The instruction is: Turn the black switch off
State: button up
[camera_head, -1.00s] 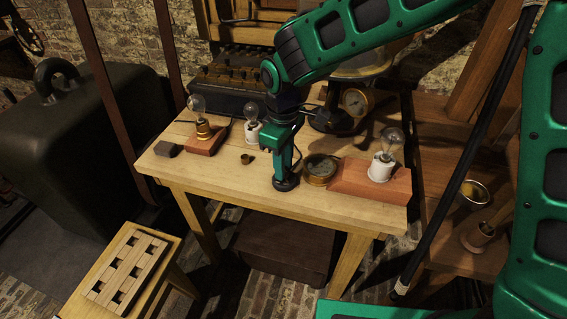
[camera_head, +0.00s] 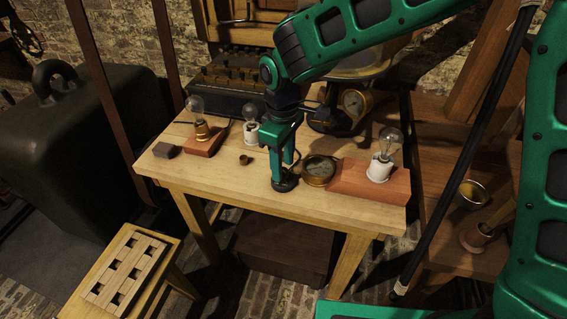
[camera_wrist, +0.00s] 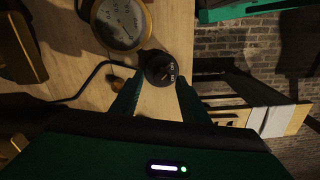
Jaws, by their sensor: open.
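The black switch (camera_wrist: 160,68) is a small round knob with an orange mark and pale lettering, seen in the wrist view. It also shows in the head view (camera_head: 285,185) at the front of the wooden table, partly hidden by my fingers. My gripper (camera_wrist: 158,92) is open, with one green finger on each side of the switch's near edge in the wrist view. In the head view my gripper (camera_head: 282,172) points down right over the switch. Whether the fingers touch it, I cannot tell.
A round brass gauge (camera_head: 320,169) lies close to the switch. A bulb on a brick-red base (camera_head: 372,183) stands to the right, with more bulbs (camera_head: 250,122) to the left. A dark cable (camera_wrist: 84,84) runs beside the switch. The table's front edge (camera_head: 290,209) is close by.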

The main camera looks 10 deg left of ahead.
notch_tip(320, 180, up, 10)
dwell(0.4)
jog(key=shift+w, duration=0.1)
